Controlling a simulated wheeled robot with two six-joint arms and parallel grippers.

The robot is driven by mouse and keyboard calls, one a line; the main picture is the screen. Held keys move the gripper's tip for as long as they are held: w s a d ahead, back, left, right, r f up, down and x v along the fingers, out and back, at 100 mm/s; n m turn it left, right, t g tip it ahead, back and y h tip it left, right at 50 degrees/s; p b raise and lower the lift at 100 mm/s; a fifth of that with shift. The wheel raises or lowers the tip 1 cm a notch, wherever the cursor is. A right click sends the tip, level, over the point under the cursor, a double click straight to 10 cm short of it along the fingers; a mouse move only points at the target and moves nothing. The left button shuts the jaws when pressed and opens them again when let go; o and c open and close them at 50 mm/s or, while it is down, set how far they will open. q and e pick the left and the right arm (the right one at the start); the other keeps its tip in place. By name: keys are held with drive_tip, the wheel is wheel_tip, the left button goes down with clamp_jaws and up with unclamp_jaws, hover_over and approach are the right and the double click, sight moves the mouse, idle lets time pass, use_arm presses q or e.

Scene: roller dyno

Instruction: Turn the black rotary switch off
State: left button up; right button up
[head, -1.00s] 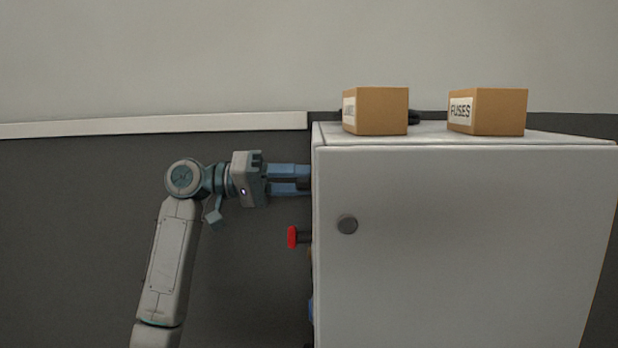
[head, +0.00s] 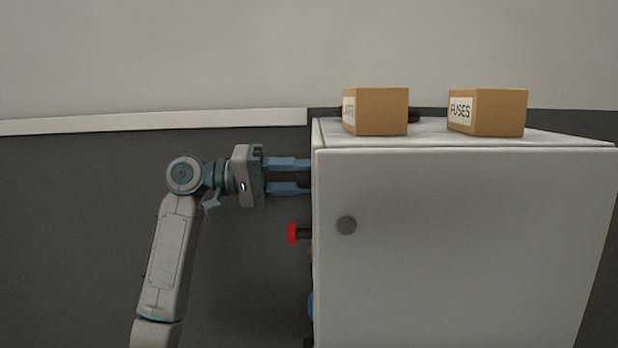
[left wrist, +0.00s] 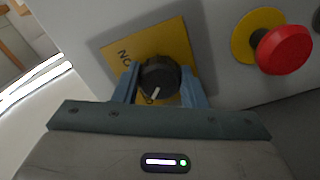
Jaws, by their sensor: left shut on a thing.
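The black rotary switch (left wrist: 160,76) is on a yellow plate (left wrist: 179,40) on the grey panel in the left wrist view. The plate's visible letters look tilted and part of it is hidden. A white pointer line on the knob points down and slightly left in that view, toward the gripper body. My left gripper (head: 306,176) reaches the cabinet's left side. Its blue fingers are on both sides of the knob, shut on it, as the left wrist view (left wrist: 160,84) shows. In the head view the switch is hidden behind the cabinet edge. My right gripper is not in view.
A red mushroom button (left wrist: 286,50) on a yellow ring is right of the switch; it also juts out below my gripper in the head view (head: 293,234). The cabinet (head: 450,240) carries two cardboard boxes, one (head: 490,112) labelled FUSES.

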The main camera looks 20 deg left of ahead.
use_arm(q)
drive_tip(key=o, duration=1)
drive_tip(key=shift+a, duration=0.1)
drive_tip(key=shift+a, duration=0.2)
drive_tip(key=b+v, duration=0.4)
drive_tip(key=v, duration=0.6)
drive_tip(key=shift+r+b, duration=0.15)
drive_tip(key=shift+b, duration=0.25)
